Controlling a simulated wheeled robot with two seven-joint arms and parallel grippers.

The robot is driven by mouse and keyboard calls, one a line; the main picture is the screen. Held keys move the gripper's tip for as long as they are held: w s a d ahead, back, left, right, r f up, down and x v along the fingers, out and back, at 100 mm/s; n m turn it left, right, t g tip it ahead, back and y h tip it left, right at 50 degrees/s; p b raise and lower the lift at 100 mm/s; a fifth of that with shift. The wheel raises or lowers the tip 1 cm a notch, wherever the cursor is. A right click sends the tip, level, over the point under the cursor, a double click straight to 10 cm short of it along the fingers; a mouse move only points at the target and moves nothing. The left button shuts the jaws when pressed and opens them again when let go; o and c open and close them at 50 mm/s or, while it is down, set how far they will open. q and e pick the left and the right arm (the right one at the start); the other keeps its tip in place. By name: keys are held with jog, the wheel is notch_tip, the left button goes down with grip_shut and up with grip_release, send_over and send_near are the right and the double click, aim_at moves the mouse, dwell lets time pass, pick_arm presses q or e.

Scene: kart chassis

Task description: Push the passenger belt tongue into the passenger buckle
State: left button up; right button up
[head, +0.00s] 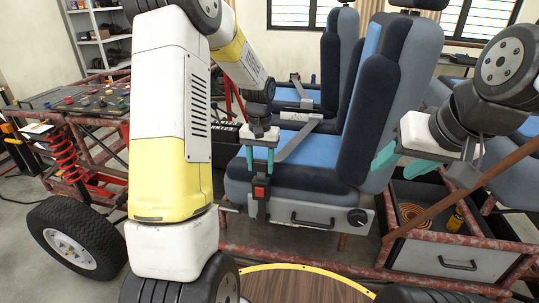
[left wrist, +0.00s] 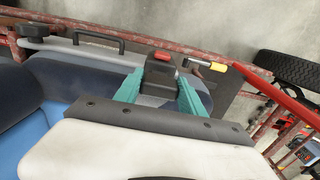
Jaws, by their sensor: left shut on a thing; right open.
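The passenger buckle (head: 260,192), a dark block with a red button, stands upright at the near seat's side. My left gripper (head: 260,160) is just above it, its teal fingers pointing down. A grey belt (head: 296,137) runs from the seat down to these fingers. The gripper is shut, apparently on the passenger belt tongue, which I cannot make out. In the left wrist view the buckle (left wrist: 163,70) shows between the fingers; whether the tongue is inside it is hidden. My right gripper (head: 402,162) is open and empty, right of the seat back.
Rusty red frame tubes (head: 300,254) run along the front. A wheel (head: 75,240) and red spring (head: 64,155) are at left. An open drawer (head: 440,255) is at right.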

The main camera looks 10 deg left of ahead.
aim_at(261, 161)
pick_arm(q)
jog(key=shift+f, duration=1.45)
dwell(0.4)
jog(key=o, duration=1.5)
jog(key=shift+c, duration=0.2)
jog(key=shift+r, duration=0.1)
notch_tip(261, 161, up, 8)
jog(key=shift+f, duration=0.15)
jog(key=s+d+r+t+h, duration=0.1)
jog(key=s+r+t, duration=0.2)
jog(key=s+r, duration=0.4)
jog(key=s+d+r+t+h, duration=0.1)
jog(key=s+r+t, duration=0.2)
jog(key=s+r, duration=0.5)
jog(key=s, duration=0.8)
jog(key=shift+s, duration=0.4)
